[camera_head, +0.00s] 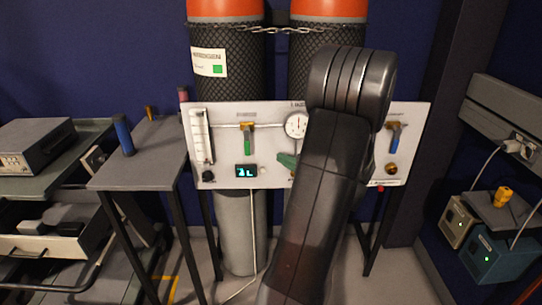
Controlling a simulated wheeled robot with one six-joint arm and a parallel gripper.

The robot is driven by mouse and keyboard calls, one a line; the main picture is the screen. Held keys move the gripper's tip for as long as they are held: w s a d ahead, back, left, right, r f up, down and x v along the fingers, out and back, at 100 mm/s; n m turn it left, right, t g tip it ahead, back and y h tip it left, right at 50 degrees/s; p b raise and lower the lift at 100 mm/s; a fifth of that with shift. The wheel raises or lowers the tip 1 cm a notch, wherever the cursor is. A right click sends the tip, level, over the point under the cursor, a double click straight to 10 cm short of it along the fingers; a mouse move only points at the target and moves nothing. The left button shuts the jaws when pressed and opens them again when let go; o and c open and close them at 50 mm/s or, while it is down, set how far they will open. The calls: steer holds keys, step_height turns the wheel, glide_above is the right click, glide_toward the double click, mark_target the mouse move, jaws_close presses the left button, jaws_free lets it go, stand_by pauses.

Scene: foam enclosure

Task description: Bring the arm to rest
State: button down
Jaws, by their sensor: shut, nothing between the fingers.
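My arm rises from the bottom centre of the head view, leaning slightly right. Its dark, ribbed upper joint stands in front of the white gas panel (222,176). My gripper does not show in this view. The arm covers the panel's middle right, including part of a green handle (287,161) and the area right of the round gauge (297,125).
Two gas cylinders with orange tops (224,9) and black netting stand behind the panel, with a chain (290,30) across them. A grey side table (140,155) holds a blue cylinder (123,135). Boxed instruments (497,255) stand at right.

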steer(key=v, duration=0.4)
steer(key=shift+s+d, duration=0.2)
steer(key=shift+d, duration=0.2)
steer(key=s+a+x, duration=0.1)
steer(key=x, duration=1.1)
steer(key=shift+s+a+p, duration=0.2)
steer(key=shift+a+p, duration=0.1)
steer(key=shift+a, duration=0.2)
